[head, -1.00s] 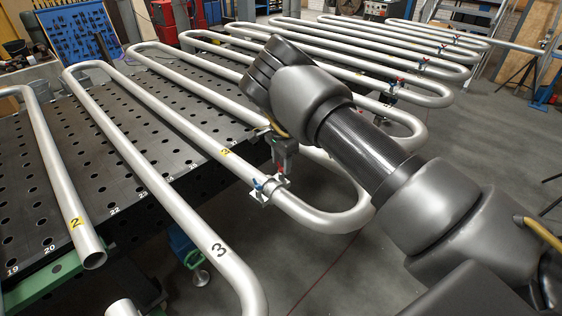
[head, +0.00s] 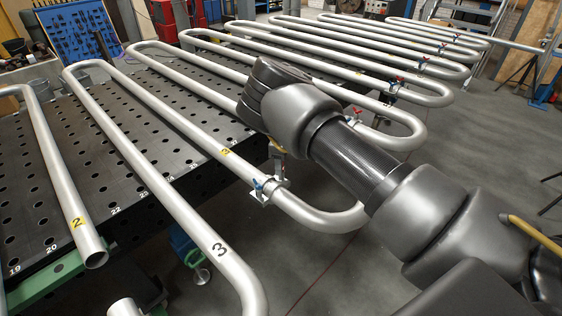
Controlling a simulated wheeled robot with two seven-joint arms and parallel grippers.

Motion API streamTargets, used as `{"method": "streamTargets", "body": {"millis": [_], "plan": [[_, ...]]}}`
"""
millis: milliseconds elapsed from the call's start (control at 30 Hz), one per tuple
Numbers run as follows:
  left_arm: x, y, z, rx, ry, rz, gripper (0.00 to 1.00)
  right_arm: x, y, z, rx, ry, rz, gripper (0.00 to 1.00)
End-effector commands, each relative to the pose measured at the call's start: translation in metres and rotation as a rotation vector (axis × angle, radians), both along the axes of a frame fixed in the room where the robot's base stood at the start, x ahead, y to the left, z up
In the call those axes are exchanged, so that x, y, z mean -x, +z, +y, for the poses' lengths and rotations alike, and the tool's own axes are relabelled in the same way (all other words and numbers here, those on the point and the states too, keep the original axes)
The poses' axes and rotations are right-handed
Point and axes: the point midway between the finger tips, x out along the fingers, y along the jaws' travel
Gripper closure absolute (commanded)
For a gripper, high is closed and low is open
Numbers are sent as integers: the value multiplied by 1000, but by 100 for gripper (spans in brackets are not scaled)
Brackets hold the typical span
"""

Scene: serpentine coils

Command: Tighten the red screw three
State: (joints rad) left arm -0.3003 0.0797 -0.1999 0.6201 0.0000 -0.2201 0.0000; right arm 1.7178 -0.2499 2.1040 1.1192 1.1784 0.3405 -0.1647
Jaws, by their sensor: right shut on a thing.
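The nearest clamp (head: 266,190) sits around the silver pipe coil with the yellow label (head: 225,152), near its front bend. A blue screw (head: 257,185) shows on the clamp's left side. The screw itself is mostly hidden by the fingers and is too small to make out. My right arm comes in from the lower right and covers part of the coils behind. My left gripper is not in view.
A black perforated table (head: 110,170) carries the coils. Another clamp with a red screw (head: 357,112) stands behind my right arm, and more clamps follow toward the back. Grey floor (head: 480,150) lies open at right.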

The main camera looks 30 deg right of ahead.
Motion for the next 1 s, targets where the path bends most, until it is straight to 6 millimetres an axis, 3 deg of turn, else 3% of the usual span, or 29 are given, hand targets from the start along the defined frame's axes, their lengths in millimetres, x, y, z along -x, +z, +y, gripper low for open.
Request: {"method": "streamTargets", "body": {"millis": [1000], "plan": [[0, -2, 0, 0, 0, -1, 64, -3, 4, -1, 3, -965, -8, 78]]}}
